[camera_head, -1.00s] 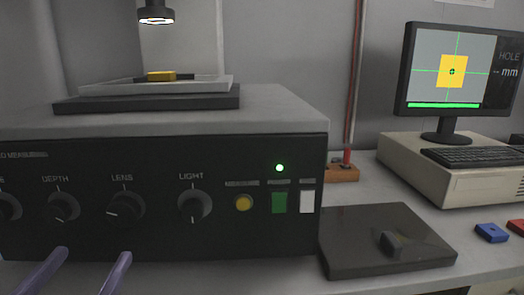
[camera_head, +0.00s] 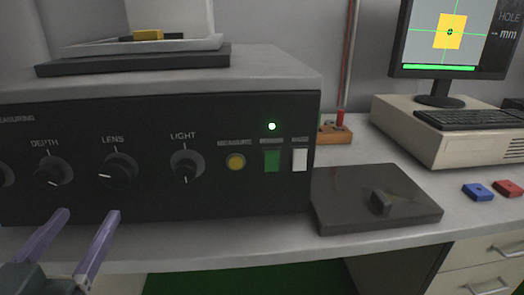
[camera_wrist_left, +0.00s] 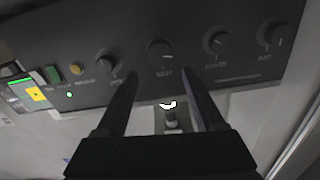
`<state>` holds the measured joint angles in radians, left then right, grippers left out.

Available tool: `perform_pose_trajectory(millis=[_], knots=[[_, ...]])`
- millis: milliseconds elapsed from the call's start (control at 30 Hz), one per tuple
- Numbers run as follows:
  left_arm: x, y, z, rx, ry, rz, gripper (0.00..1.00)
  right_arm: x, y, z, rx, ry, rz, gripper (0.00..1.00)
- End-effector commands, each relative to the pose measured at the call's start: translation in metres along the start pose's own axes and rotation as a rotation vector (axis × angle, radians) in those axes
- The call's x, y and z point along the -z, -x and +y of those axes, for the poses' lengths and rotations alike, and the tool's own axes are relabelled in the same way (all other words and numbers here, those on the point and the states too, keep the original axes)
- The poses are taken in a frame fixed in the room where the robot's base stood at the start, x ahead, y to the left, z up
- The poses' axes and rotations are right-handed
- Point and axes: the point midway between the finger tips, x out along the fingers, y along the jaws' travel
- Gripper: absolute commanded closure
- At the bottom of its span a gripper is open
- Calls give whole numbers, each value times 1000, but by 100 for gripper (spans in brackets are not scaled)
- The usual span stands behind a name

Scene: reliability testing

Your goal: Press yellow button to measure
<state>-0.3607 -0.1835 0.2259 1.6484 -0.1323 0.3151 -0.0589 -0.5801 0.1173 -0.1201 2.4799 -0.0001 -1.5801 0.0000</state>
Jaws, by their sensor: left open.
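The round yellow button (camera_head: 235,162) sits on the dark front panel (camera_head: 215,195) of the measuring machine, under a small label and right of the LIGHT knob (camera_head: 187,165). It also shows in the left wrist view (camera_wrist_left: 76,69), at the upper left. My left gripper (camera_head: 88,216) is open and empty, below and left of the button, in front of the panel under the LENS knob (camera_head: 118,170). In the left wrist view its two fingers (camera_wrist_left: 160,85) point toward the panel and are apart from the button. My right gripper is not in view.
A green switch (camera_head: 272,161) and a white switch (camera_head: 300,160) sit right of the button. A yellow block (camera_head: 148,35) lies on the machine's stage. A monitor (camera_head: 450,69) shows a yellow square. A dark slab with a handle (camera_head: 375,212) lies on the table at right.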

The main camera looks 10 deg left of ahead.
Motion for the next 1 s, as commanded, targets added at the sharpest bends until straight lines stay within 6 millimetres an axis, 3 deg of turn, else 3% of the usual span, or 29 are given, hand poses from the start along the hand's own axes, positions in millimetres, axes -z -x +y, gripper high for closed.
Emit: perform_pose_trajectory(millis=[67, 600, 1000], knots=[[0, 0, 0, 0, 0, 0, 40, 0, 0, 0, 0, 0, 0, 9], [0, 0, 0, 0, 0, 0, 100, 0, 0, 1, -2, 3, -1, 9], [0, 0, 0, 0, 0, 0, 100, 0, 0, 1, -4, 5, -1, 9]])
